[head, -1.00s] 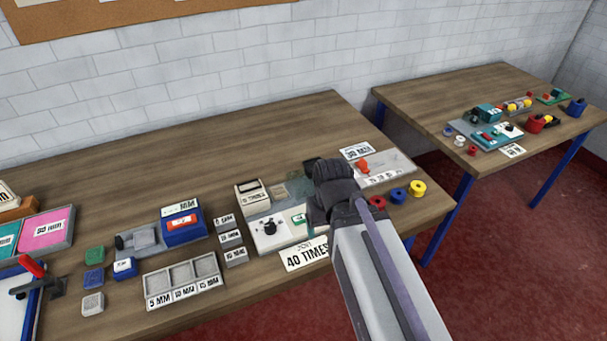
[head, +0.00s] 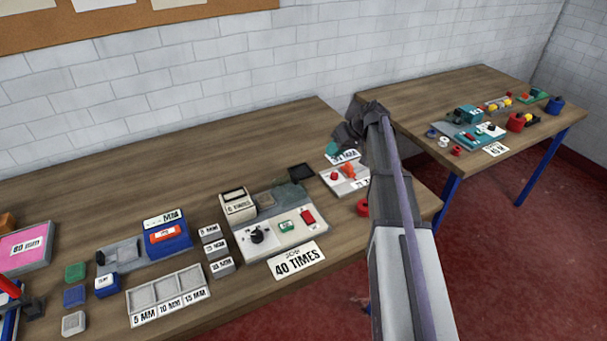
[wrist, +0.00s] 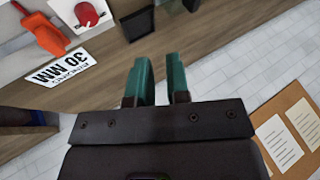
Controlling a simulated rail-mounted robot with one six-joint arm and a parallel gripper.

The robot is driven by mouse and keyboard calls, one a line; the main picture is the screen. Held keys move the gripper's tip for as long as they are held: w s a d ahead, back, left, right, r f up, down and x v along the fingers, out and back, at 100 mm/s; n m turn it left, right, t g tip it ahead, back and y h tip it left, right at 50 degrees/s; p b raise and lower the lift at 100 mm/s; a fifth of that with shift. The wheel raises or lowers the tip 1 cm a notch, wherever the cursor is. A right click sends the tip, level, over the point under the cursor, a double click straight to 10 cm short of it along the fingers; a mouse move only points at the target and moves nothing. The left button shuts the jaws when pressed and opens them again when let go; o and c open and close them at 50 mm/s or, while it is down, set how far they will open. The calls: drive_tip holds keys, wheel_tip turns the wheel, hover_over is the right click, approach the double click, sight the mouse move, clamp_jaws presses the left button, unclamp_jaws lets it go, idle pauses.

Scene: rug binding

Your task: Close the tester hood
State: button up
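The tester (head: 285,238) is a pale box on the near table with a black knob, a green button and a red switch. Its hood seems to be the dark square panel (head: 301,172) raised at its back right; the exact hinge is hard to make out. A dark square panel (wrist: 137,22), probably the hood, also shows in the wrist view, beyond my fingers. My gripper (head: 335,148) is to the right of the hood, over the back of the table. In the wrist view my gripper (wrist: 160,60) has its two teal fingers apart with nothing between them.
A tray with an orange scoop (head: 348,171) and a red knob stands right of the tester, by a 30 MM card (wrist: 60,68). A counter box (head: 238,203) stands at the tester's back left. A second table (head: 420,98) is at the right.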

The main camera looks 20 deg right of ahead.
drive_tip(key=shift+s+a, duration=0.15)
drive_tip(key=shift+s, duration=0.05)
drive_tip(key=shift+c, duration=0.6)
clamp_jaws()
drive_tip(key=b, duration=0.8)
approach(289, 186)
drive_tip(key=w+d+f, duration=0.4)
drive_tip(key=shift+w+d+f, duration=0.1)
drive_tip(key=shift+w+d, duration=0.05)
drive_tip(key=shift+d, duration=0.1)
drive_tip(key=a, duration=0.3)
drive_tip(key=shift+s+a, duration=0.25)
drive_tip(key=shift+a, duration=0.5)
drive_tip(key=shift+s+a, duration=0.1)
